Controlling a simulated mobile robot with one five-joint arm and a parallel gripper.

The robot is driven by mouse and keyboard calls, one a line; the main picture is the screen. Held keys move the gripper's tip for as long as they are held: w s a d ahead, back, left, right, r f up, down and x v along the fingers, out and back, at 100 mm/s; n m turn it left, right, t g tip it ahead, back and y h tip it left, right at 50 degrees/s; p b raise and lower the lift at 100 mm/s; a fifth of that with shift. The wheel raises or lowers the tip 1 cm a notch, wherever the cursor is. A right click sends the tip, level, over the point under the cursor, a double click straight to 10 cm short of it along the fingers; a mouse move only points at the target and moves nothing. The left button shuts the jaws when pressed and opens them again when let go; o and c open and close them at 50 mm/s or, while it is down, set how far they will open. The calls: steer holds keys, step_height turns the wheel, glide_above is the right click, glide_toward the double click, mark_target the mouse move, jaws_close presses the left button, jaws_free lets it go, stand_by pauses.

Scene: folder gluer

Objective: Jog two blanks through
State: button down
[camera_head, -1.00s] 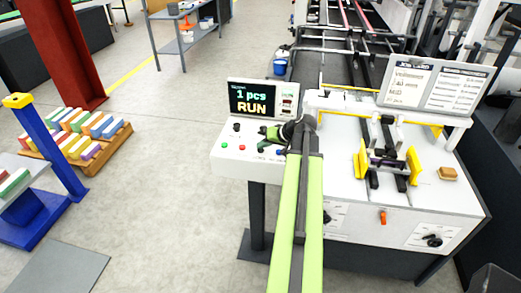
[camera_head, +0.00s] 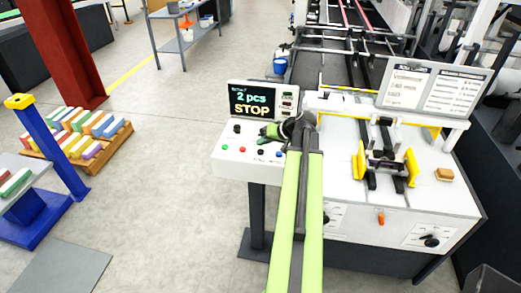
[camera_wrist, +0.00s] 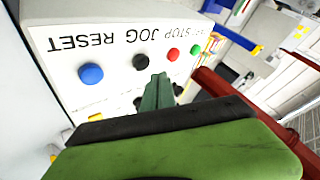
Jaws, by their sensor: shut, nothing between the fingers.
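The control panel (camera_head: 250,166) carries a row of buttons: green (camera_head: 224,147), red (camera_head: 243,149), black (camera_head: 260,152) and blue (camera_head: 278,155). In the wrist view the black button (camera_wrist: 141,62) is beside the upside-down label JOG, the red one (camera_wrist: 173,55) by STOP and the blue one (camera_wrist: 91,74) by RESET. The display (camera_head: 252,101) reads "2 pcs" and "STOP". My gripper (camera_head: 264,132) is shut and empty over the panel. In the wrist view its green fingertips (camera_wrist: 158,78) appear near the black button; contact cannot be told. No blank is clearly recognisable.
The white feeder table has yellow side guides (camera_head: 413,168) and a small brown block (camera_head: 444,175). An information board (camera_head: 432,87) stands behind it. Coloured stacks on a wooden pallet (camera_head: 110,153) and a blue post (camera_head: 50,150) are at left. The floor between is clear.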

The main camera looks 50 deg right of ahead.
mark_target(263, 152)
step_height(263, 152, up, 4)
steer(key=p, duration=0.3)
steer(key=shift+r, duration=0.15)
stand_by(0.5)
steer(key=w+a+f+n+g+y, duration=0.15)
steer(key=w+a, duration=0.35)
steer(key=a, duration=0.5)
steer(key=w+a+f+n+y+b, duration=0.1)
steer(key=w+a+n, duration=0.25)
steer(key=a, duration=0.65)
steer(key=w+a+f+n+g+y, duration=0.1)
steer(key=w+a, duration=0.4)
steer(key=a, duration=0.5)
steer(key=s+a+f+n+g, duration=0.1)
steer(key=a+f+n+g, duration=0.1)
steer(key=a, duration=0.7)
steer(key=s+a+f+n+g, duration=0.1)
steer(key=s+a+f+g, duration=0.1)
steer(key=a, duration=0.6)
steer(key=s+f+m+g+h+b, duration=0.1)
steer(key=s+f+g+h, duration=0.1)
steer(key=s+h, duration=0.2)
steer(key=s, duration=0.3)
steer(key=shift+s+f+m+g+h, duration=0.15)
steer(key=shift+m+g+h, duration=0.15)
steer(key=shift+g+h, duration=0.05)
